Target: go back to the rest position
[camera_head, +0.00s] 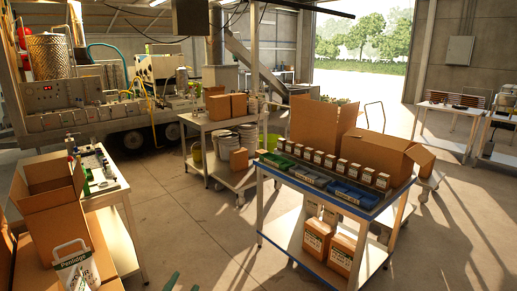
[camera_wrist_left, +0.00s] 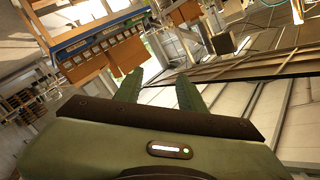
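My left gripper (camera_head: 186,284) shows only as green fingertips at the bottom edge of the head view, over bare floor. In the left wrist view the two green fingers (camera_wrist_left: 158,84) stand apart with nothing between them, so it is open and empty. The wrist view is strongly tilted, and the table with boxes appears beyond the fingers. My right gripper is in neither view.
A blue-edged table (camera_head: 262,168) with bins and several small boxes stands ahead to the right. A work table (camera_head: 112,186) and open cardboard boxes (camera_head: 52,195) stand at the left. The floor (camera_head: 190,225) between them is clear.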

